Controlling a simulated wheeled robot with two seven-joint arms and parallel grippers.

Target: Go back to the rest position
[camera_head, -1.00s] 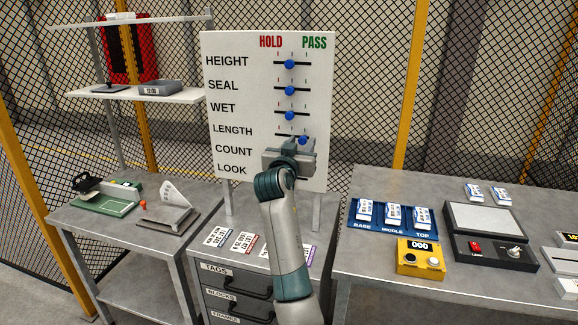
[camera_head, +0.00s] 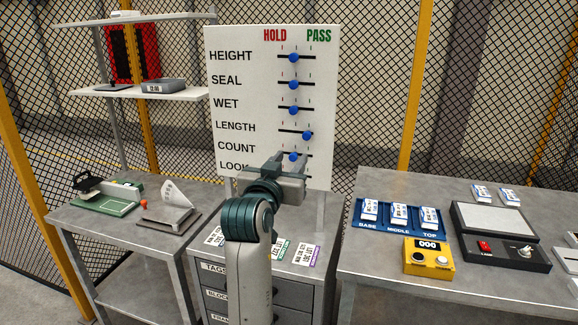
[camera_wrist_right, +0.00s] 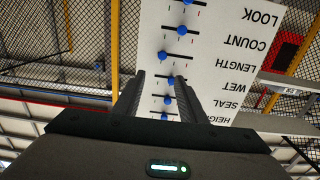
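The white board (camera_head: 235,110) stands upright behind the drawer cabinet, with rows from HEIGHT to LOOK between HOLD and PASS. The LENGTH knob (camera_head: 307,136) sits right, toward PASS. The HEIGHT knob (camera_head: 293,58), SEAL knob (camera_head: 294,84), WET knob (camera_head: 293,110) and COUNT knob (camera_head: 293,157) sit near the middle. The LOOK slider is hidden behind my right gripper (camera_head: 290,162) in the head view. That gripper is open and empty in front of the board's lower part. Its two fingers stand apart in the wrist view (camera_wrist_right: 160,90). My left gripper is out of view.
The drawer cabinet (camera_head: 212,284) below the board carries several tags. A left table (camera_head: 125,228) holds a green-based device and a scale-like device. A right table (camera_head: 385,277) holds a blue tray (camera_head: 376,227), a yellow counter (camera_head: 428,262) and a switch box (camera_head: 498,246).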

